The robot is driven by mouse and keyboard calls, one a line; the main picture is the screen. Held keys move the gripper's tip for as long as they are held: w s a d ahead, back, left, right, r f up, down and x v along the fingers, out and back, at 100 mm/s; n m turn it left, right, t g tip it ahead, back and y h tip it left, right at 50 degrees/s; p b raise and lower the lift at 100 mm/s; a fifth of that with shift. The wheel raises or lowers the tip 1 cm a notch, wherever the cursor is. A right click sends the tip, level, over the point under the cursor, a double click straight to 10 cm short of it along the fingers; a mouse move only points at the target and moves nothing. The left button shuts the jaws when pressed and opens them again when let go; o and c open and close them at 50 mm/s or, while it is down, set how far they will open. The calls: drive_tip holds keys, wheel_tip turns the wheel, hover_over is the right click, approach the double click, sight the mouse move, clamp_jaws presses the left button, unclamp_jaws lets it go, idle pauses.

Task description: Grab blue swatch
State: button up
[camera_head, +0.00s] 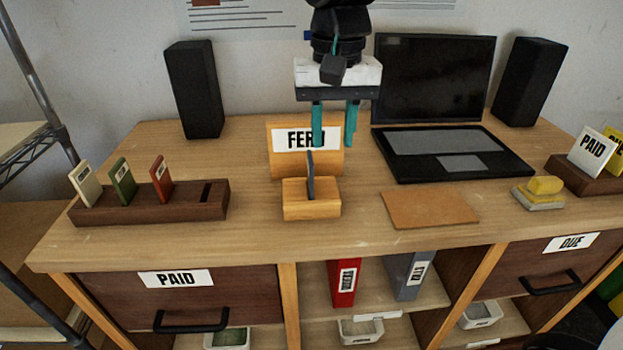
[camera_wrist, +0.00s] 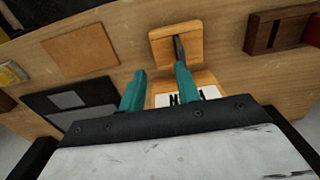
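A dark blue-grey swatch (camera_head: 311,182) stands upright in a small light wooden block (camera_head: 325,205) at the middle of the desk. It shows nearly edge-on, and also in the wrist view (camera_wrist: 178,48). My gripper (camera_head: 334,140) is open and empty, its teal fingers pointing down in front of the lettered wooden stand (camera_head: 305,160). In the head view the swatch's top lies just below the left fingertip. In the wrist view my gripper (camera_wrist: 160,72) has its right fingertip near the swatch's edge; I cannot tell if they touch.
A dark wooden rack (camera_head: 150,207) at left holds cream, green and red swatches, with an empty slot at its right end. A laptop (camera_head: 455,150), a tan pad (camera_head: 430,208) and a yellow stamp (camera_head: 545,186) lie to the right. Two speakers stand behind.

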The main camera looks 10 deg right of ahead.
sight(310, 158)
drive_tip(key=a, duration=0.1)
drive_tip(key=w+a, duration=0.1)
drive_tip(key=a, duration=0.1)
drive_tip(key=shift+w+a+f, duration=0.2)
drive_tip(key=shift+w+a, duration=0.05)
drive_tip(key=shift+w, duration=0.05)
wheel_tip(310, 158, down, 8)
drive_tip(key=shift+w+d+r, duration=0.1)
drive_tip(key=shift+r, duration=0.05)
clamp_jaws()
